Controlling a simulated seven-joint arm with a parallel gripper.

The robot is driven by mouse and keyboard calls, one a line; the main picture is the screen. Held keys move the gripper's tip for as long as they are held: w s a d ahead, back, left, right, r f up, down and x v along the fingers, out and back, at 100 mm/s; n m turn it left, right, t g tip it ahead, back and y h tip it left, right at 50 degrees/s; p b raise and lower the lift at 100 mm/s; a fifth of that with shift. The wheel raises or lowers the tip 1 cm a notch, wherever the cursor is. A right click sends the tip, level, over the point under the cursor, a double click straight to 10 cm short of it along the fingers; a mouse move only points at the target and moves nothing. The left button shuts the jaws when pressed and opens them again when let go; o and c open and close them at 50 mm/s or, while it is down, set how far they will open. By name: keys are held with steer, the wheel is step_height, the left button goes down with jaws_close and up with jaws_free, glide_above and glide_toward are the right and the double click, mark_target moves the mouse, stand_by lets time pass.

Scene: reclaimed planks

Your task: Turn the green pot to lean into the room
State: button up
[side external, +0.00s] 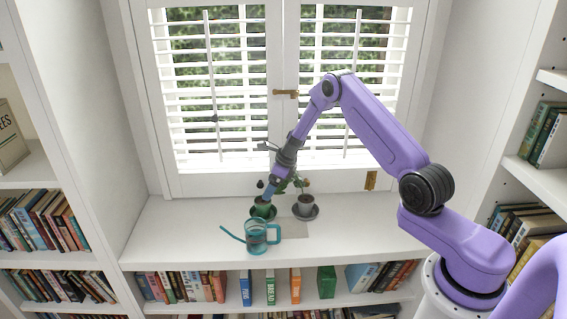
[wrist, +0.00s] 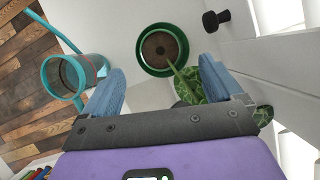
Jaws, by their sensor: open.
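The green pot (side external: 262,211) stands on the white window ledge, on what looks like a green saucer. In the wrist view the green pot (wrist: 145,55) shows from above with brown soil inside. A patterned green leaf (wrist: 188,84) lies across its lower right side. My gripper (side external: 270,194) is above the pot, pointing down, and partly hides its plant. In the wrist view my gripper (wrist: 160,78) is open, its blue fingers wide apart, with the pot beyond the fingertips. Whether a finger touches the leaves I cannot tell.
A teal watering can (side external: 256,240) stands just in front of the pot, its spout toward the left. A grey pot (side external: 305,209) with a plant stands close on the right. The shuttered window (side external: 235,95) is behind. The ledge's left part is clear.

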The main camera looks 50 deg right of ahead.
steer(key=v, duration=1.1)
steer(key=s+a+r+n+g, duration=0.2)
steer(key=s+a+r+n, duration=0.3)
steer(key=s+a+n, duration=0.45)
steer(key=s+a+r+n+g, duration=0.1)
steer(key=s+a+r+n, duration=0.3)
steer(key=s+a+n, duration=0.55)
steer(key=s+r+n+h, duration=0.1)
steer(key=s+n, duration=1)
steer(key=s+r+n+g+h, duration=0.1)
steer(key=s+r+n, duration=0.1)
steer(key=s+n, duration=0.9)
steer(key=shift+a+r, duration=0.25)
steer(key=shift+a, duration=0.1)
steer(key=shift+s+d+n, duration=0.25)
steer(key=shift+s+n, duration=0.15)
steer(key=shift+n, duration=0.2)
